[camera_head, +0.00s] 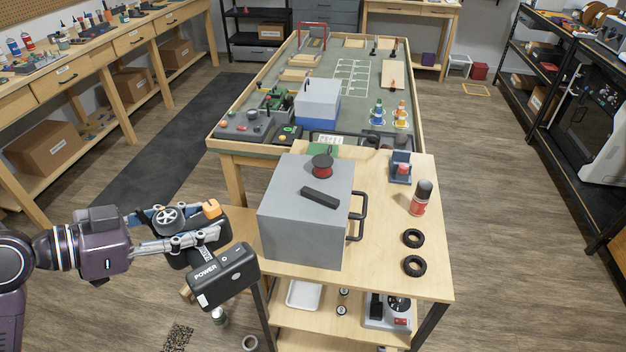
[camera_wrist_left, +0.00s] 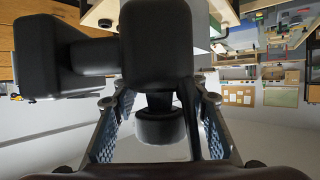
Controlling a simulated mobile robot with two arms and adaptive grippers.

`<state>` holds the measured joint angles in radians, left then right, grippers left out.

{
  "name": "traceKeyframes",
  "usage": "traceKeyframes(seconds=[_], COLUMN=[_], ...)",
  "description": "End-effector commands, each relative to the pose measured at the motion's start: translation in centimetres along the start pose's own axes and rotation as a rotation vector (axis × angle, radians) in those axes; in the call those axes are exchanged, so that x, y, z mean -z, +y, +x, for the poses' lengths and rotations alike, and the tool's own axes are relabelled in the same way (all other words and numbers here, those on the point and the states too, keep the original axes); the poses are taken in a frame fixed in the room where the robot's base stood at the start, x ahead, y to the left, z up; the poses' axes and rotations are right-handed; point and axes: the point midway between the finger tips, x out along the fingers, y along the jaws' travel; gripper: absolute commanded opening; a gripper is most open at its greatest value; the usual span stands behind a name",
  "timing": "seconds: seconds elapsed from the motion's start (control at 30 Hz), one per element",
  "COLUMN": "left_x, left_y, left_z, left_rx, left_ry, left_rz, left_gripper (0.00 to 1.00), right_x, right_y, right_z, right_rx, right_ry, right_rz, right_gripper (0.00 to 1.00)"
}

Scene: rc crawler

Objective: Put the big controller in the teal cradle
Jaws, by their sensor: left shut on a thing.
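My left gripper (camera_head: 205,225) is shut on a black controller (camera_head: 226,276) with a "POWER" label, a grey wheel and an orange part. It holds it in the air left of the wooden table's grey box. In the left wrist view the controller (camera_wrist_left: 157,45) fills the upper middle, with the gripper's blue-lined fingers (camera_wrist_left: 158,102) on both sides of its lower part. I cannot clearly make out a teal cradle. A small blue-grey stand (camera_head: 400,160) with a red piece in it sits at the table's back right. My right gripper is out of view.
The grey box (camera_head: 307,220) with a black side handle carries a red-black knob and a dark bar. A green-topped long table (camera_head: 350,100) adjoins behind.

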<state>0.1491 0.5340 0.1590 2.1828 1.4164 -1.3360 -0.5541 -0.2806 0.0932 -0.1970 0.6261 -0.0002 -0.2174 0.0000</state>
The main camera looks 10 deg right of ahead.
Motion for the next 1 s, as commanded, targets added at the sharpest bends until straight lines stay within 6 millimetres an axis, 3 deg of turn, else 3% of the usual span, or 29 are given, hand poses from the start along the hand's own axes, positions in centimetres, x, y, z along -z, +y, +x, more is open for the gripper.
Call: traceKeyframes(seconds=[0.03, 0.4, 0.7, 0.87, 1.0], left_x=[1.7, 12.2, 20.8, 23.1, 22.9], left_y=[-0.6, -3.5, -5.5, -6.2, -6.5], left_z=[0.7, 6.2, 9.0, 9.4, 9.8], left_rx=[-0.01, -0.09, -0.096, -0.084, -0.079], left_ry=[0.005, 0.004, 0.001, 0.002, 0.0], left_rz=[0.013, 0.042, 0.044, 0.036, 0.029], left_gripper=[0.04, 0.04, 0.04, 0.04, 0.04], right_x=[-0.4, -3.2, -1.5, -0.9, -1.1], right_y=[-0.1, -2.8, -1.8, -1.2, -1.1], right_z=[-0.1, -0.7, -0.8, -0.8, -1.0], right_rx=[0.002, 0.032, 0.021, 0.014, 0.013], right_ry=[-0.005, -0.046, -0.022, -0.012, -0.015], right_rz=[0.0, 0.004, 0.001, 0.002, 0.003], right_gripper=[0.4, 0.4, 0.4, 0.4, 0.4])
